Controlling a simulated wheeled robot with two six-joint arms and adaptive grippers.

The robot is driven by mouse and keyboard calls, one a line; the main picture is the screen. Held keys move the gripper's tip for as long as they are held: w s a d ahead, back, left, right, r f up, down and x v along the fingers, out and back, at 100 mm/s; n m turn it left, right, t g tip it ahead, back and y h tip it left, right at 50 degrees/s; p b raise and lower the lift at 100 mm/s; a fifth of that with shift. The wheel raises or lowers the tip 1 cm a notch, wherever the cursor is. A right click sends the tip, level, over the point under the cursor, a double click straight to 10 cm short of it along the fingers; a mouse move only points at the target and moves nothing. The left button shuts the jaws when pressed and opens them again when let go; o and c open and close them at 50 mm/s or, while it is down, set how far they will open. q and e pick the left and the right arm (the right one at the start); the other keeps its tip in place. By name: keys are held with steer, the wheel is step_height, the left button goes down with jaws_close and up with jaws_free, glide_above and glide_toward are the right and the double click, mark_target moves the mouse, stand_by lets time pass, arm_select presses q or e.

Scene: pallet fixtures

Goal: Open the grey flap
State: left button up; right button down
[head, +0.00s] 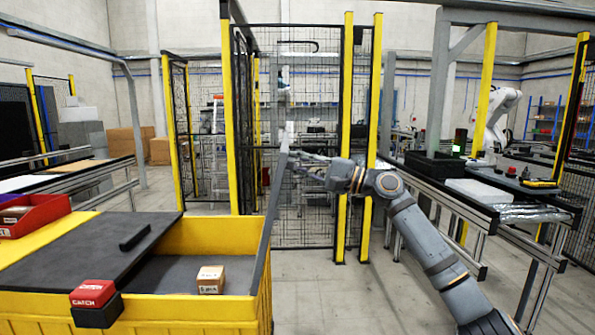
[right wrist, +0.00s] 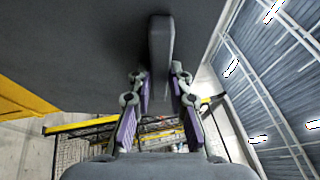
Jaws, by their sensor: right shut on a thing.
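The grey flap (head: 268,225) stands steeply raised at the right side of the yellow box (head: 180,310), seen nearly edge-on. Its broad grey face fills the upper part of the right wrist view (right wrist: 75,50), with a dark bar handle (right wrist: 160,45) on it. My right gripper (head: 293,161) is at the flap's upper part, on its right side. In the right wrist view its fingers (right wrist: 159,88) are on both sides of the handle, shut on it. My left gripper is not in view.
A second dark flap (head: 75,255) with a black handle (head: 135,237) lies flat over the box's left part. A small carton (head: 210,279) sits inside the open right part. A red catch (head: 92,293) is on the front edge. A red bin (head: 35,212) stands at left.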

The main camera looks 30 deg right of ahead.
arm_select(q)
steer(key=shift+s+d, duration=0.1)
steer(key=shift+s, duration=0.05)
arm_select(e)
steer(key=c, duration=1.2)
jaws_free()
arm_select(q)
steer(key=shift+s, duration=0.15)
